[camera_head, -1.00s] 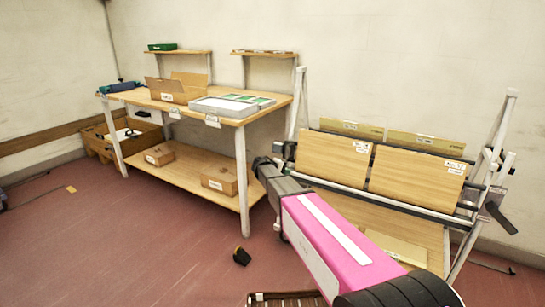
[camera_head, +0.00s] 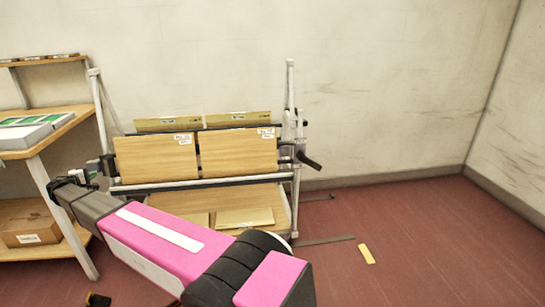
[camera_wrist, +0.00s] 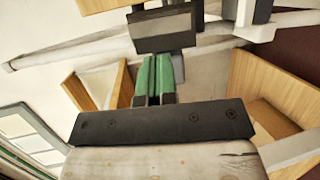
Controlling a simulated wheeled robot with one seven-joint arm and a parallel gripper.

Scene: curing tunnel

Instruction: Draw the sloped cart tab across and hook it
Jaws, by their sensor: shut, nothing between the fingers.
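The cart is a pale metal frame holding sloped wooden boards (camera_head: 237,153) behind a long rail (camera_head: 190,184). A dark block (camera_head: 108,165) sits at the rail's left end; I cannot tell surely whether it is the sloped tab. A black lever (camera_head: 308,160) sticks out at the cart's right end. My gripper (camera_head: 56,184) is at the cart's left end, partly hidden by its own body. In the wrist view its green fingers (camera_wrist: 155,78) are together and empty, just below a dark grey block (camera_wrist: 162,30). I cannot tell whether they touch it.
A wooden workbench (camera_head: 48,134) stands close on the left, with a cardboard box (camera_head: 28,224) on its lower shelf. The red floor (camera_head: 410,225) to the right is open, apart from a small yellow piece (camera_head: 367,254) and a dark strip (camera_head: 325,240).

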